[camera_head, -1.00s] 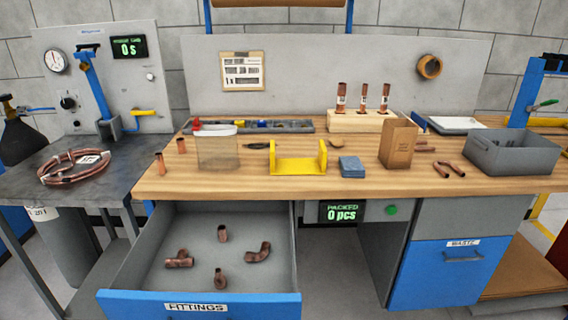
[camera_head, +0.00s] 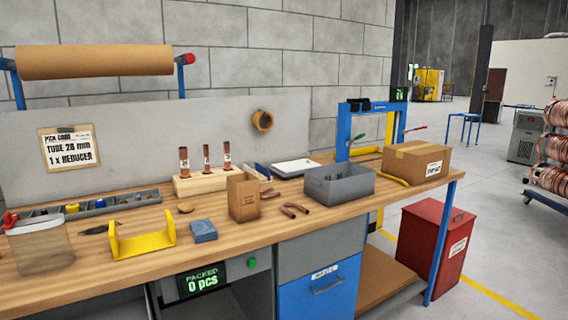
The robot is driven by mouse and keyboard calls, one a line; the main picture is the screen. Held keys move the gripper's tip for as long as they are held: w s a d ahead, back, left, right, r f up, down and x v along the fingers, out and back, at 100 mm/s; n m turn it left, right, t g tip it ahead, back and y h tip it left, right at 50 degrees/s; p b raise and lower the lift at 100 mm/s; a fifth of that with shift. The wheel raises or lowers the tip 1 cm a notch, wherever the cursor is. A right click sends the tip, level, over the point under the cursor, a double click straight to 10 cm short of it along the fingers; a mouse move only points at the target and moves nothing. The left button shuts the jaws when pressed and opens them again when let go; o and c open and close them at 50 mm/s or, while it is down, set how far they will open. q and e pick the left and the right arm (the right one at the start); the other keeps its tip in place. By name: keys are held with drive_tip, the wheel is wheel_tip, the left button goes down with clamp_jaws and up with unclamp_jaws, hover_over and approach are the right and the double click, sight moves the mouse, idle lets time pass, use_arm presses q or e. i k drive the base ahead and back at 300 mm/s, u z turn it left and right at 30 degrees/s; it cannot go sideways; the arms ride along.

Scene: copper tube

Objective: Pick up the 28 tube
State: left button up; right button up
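Three upright copper tubes stand in a wooden block (camera_head: 200,185) towards the back of the workbench. Each has a small white label, too small to read surely. The left tube (camera_head: 184,164) looks the tallest, the middle tube (camera_head: 206,162) and the right tube (camera_head: 227,158) stand beside it. A pick card (camera_head: 70,149) on the grey back panel reads "TUBE 28 mm, 1 x REDUCER". Neither of my grippers is in view.
A brown paper bag (camera_head: 243,198) stands in front of the block. Loose copper pieces (camera_head: 294,210) and a grey bin (camera_head: 339,186) are to its right. A yellow holder (camera_head: 142,242), a blue cloth (camera_head: 203,231) and a clear container (camera_head: 40,246) stand left. A cardboard box (camera_head: 415,162) is at the far right.

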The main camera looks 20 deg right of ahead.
sight(226, 144)
drive_tip(key=z, duration=2)
drive_tip(key=i, duration=2.15)
drive_tip(key=u, duration=3.65)
